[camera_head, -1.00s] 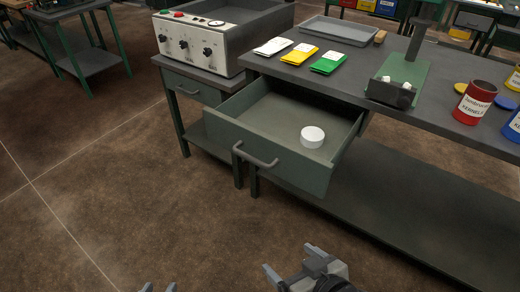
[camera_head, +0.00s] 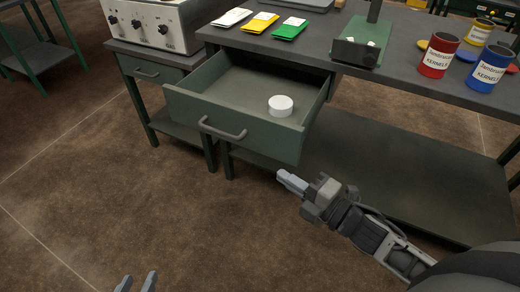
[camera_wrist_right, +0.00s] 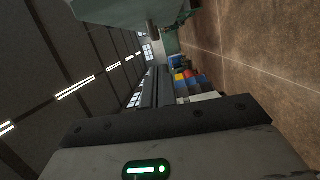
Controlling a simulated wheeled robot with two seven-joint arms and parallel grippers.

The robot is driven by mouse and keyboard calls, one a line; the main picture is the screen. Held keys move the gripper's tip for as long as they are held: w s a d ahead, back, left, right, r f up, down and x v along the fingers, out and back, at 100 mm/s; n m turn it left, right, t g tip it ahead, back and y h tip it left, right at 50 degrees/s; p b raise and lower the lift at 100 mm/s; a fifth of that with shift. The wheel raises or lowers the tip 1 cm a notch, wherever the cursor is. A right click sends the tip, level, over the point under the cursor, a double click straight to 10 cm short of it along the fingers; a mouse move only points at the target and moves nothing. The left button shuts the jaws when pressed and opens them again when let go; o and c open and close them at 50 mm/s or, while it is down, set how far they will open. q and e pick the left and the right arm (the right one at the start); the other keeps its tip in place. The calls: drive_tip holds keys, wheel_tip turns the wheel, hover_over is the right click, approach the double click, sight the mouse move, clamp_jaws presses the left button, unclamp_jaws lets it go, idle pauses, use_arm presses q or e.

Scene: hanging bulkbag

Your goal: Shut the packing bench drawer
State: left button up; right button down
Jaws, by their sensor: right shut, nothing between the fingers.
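The packing bench drawer (camera_head: 240,128) is pulled out from the bench (camera_head: 400,80), with a dark bar handle (camera_head: 222,131) on its front. A white round tub (camera_head: 281,105) sits inside it. My right gripper (camera_head: 285,178) is shut and empty, in front of and below the drawer's right front corner in the head view, apart from the handle. In the right wrist view a greenish panel (camera_wrist_right: 110,12) shows at the top; I cannot tell for sure what it is. My left gripper (camera_head: 136,284) shows only its two fingertips at the bottom edge, spread apart.
White, yellow and green packets (camera_head: 262,23) lie on the bench top beside a green sealer-like device (camera_head: 358,48). Red and blue cans (camera_head: 438,55) stand at the right. A control box (camera_head: 150,25) stands on the left side table. The floor before the drawer is clear.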

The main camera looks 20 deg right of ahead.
sight(262, 145)
drive_tip(key=shift+n, duration=0.5)
drive_tip(key=x, duration=0.3)
drive_tip(key=d+x, duration=0.1)
drive_tip(key=x, duration=0.3)
drive_tip(key=w+d+x, duration=0.1)
drive_tip(key=x, duration=0.2)
drive_tip(key=shift+w+a+r, duration=0.1)
drive_tip(key=shift+w+r, duration=0.05)
drive_tip(key=shift+w, duration=0.15)
drive_tip(key=shift+w+d, duration=0.45)
drive_tip(key=shift+d, duration=0.1)
